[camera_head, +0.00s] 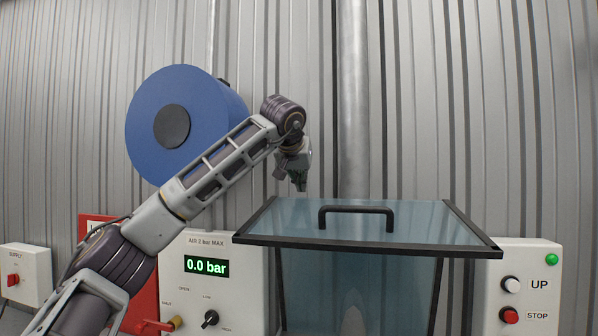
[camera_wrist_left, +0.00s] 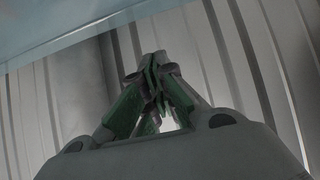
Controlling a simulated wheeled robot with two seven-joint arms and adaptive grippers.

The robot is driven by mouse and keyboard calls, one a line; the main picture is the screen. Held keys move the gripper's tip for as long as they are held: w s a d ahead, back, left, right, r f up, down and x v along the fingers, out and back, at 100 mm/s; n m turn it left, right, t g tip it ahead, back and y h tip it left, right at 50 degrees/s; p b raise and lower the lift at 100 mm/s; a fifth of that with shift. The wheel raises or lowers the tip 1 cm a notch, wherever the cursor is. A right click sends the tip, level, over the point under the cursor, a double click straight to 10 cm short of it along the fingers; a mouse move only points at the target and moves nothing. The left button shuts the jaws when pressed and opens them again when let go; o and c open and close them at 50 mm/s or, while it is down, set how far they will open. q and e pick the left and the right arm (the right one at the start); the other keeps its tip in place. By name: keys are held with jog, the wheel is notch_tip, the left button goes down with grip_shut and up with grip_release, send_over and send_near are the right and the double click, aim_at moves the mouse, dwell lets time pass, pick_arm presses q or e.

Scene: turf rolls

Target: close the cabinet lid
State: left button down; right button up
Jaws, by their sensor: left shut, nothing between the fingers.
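The cabinet lid (camera_head: 410,222) is a bluish clear pane in a black frame, with a black bar handle (camera_head: 357,210) on it. It spreads over the clear-walled cabinet (camera_head: 355,290), its front edge wider than the walls below; I cannot tell whether it rests on them. My left gripper (camera_head: 300,186) is shut and empty, pointing down beyond the lid's back left corner, apart from the handle. In the left wrist view its green fingers (camera_wrist_left: 155,75) meet at the tips, with a bluish pane (camera_wrist_left: 80,25) across the top. My right gripper is not in view.
A blue roll (camera_head: 150,100) hangs on the corrugated wall behind my left arm. A pressure panel (camera_head: 205,245) reading 0.0 bar stands left of the cabinet, an UP/STOP box (camera_head: 535,262) right of it. A metal pipe (camera_head: 352,100) runs up behind the lid.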

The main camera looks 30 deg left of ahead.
pick_arm(q)
jog(key=shift+s+d+f, duration=0.2)
jog(key=shift+s+f, duration=0.2)
jog(key=shift+s, duration=0.35)
jog(key=shift+s+d+f, duration=0.2)
jog(key=shift+s+f, duration=0.15)
jog(key=shift+s, duration=0.35)
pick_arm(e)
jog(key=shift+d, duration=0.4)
pick_arm(q)
jog(key=shift+s+f, duration=0.1)
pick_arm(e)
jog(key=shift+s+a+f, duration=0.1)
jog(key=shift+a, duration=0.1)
